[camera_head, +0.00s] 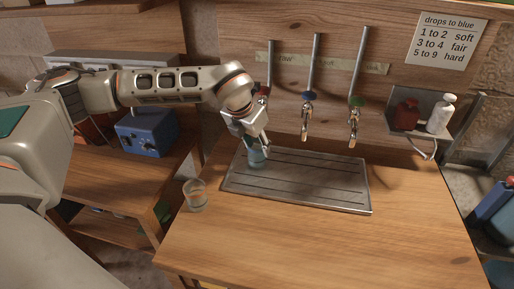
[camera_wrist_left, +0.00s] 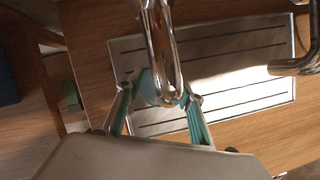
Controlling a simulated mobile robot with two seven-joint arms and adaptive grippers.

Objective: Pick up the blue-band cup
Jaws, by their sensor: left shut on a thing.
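A small bluish cup (camera_head: 256,158) stands at the left end of the metal drip tray, under the left tap. My left gripper (camera_head: 257,146) comes down over it from above and is shut on it, one finger on each side. In the left wrist view, the cup (camera_wrist_left: 150,88) shows between the teal-padded fingers of the left gripper (camera_wrist_left: 158,103), partly hidden by the chrome tap. I cannot make out a separate band on it. A second, clear cup (camera_head: 195,196) stands on the counter left of the tray. My right gripper is not in view.
Three taps hang over the drip tray (camera_head: 325,202); the middle tap (camera_head: 307,120) has a blue collar, the right tap (camera_head: 355,125) green. A wall shelf (camera_head: 426,123) holds a red and a white bottle. A blue box (camera_head: 147,133) stands left. The counter's front is clear.

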